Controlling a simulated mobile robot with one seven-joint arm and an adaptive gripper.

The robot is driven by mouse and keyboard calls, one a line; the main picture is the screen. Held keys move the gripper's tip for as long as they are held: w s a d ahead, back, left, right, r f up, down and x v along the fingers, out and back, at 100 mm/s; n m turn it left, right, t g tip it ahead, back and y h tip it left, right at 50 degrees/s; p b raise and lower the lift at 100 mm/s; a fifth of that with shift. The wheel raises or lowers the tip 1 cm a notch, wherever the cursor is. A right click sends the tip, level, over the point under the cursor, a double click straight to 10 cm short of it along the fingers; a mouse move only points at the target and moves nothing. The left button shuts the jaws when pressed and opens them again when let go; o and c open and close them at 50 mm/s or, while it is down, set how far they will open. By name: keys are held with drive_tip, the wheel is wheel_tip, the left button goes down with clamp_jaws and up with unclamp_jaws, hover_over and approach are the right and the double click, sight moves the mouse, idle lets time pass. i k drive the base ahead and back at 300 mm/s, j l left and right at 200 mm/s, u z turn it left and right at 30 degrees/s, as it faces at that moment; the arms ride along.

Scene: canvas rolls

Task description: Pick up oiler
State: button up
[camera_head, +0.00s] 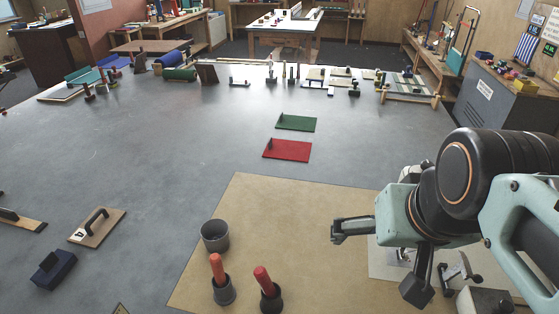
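I cannot tell for sure which thing is the oiler. Two upright things with red tops and dark round bases stand at the bottom of the head view: a left red-topped thing (218,268) and a right red-topped thing (264,277). A grey open cup (214,237) stands just behind them. My gripper (378,262) is to their right, over the right part of the tan mat. Its two dark fingers are spread wide, one to the left and one downward, with nothing visible held between them. My arm hides part of the mat's right side.
The tan mat (285,215) has clear room in its middle. A pale sheet with small metal parts (455,270) lies under my arm. Red (288,151) and green (296,123) plates lie farther back. A handled board (97,228) and blue block (53,270) are at left.

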sight(260, 274)
drive_tip(key=u, duration=1.05)
drive_tip(key=j+z, duration=0.25)
drive_tip(key=l+u, duration=0.45)
drive_tip(key=k+j+z, duration=0.15)
drive_tip(key=z, duration=0.15)
drive_tip(key=k+j+z, duration=0.25)
drive_tip(key=i+j, duration=0.1)
